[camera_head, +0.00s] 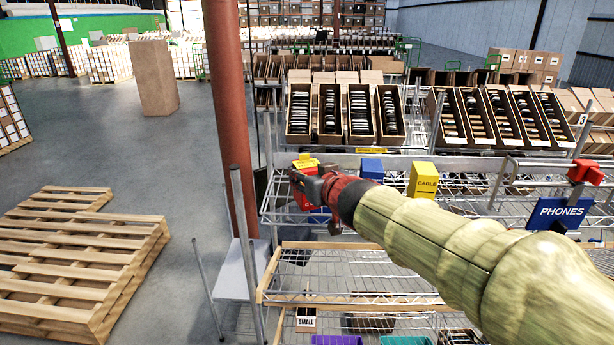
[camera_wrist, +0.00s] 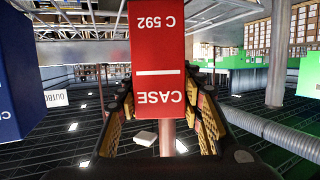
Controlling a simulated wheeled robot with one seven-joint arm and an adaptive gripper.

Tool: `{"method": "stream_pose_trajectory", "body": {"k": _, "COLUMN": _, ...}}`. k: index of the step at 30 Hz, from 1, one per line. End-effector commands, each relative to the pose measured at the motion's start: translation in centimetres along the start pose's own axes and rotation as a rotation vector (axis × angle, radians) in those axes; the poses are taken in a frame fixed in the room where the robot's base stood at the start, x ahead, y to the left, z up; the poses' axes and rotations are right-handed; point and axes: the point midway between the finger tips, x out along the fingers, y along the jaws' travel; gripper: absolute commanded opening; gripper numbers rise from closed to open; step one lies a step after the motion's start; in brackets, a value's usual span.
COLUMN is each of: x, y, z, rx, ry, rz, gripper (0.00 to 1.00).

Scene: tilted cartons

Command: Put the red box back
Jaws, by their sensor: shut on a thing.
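The red box (camera_wrist: 158,50) fills the upper middle of the wrist view. Its white lettering, CASE and C 592, reads upside down. My gripper (camera_wrist: 162,85) is shut on it, with one yellow-and-black finger on each side. In the head view my gripper (camera_head: 314,186) is at the left end of a wire shelf, and the red box (camera_head: 299,200) shows only partly beside it. The head view does not show clearly whether the box touches the shelf.
On the rack stand a blue box (camera_head: 371,168), a yellow CABLE box (camera_head: 423,181) and a blue PHONES box (camera_head: 560,213). Tilted cartons (camera_head: 332,112) line the tier above. A rust-red post (camera_head: 228,110) stands left of the rack. Pallets (camera_head: 85,265) lie on the floor.

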Motion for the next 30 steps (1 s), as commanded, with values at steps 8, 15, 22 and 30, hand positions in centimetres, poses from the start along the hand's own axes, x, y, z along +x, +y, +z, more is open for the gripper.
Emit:
{"method": "stream_pose_trajectory", "body": {"k": 8, "x": 0.0, "y": 0.0, "z": 0.1, "rx": 0.0, "ry": -0.001, "rz": 0.0, "gripper": 0.51}}
{"method": "stream_pose_trajectory", "body": {"k": 15, "x": 0.0, "y": 0.0, "z": 0.1, "rx": 0.0, "ry": -0.001, "rz": 0.0, "gripper": 0.55}}
{"method": "stream_pose_trajectory", "body": {"k": 22, "x": -0.4, "y": 0.0, "z": -0.4, "rx": 0.001, "ry": 0.0, "rz": 0.0, "gripper": 0.55}}
{"method": "stream_pose_trajectory", "body": {"k": 30, "x": -5.3, "y": 0.0, "z": -0.6, "rx": 0.001, "ry": 0.002, "rz": 0.001, "gripper": 0.55}}
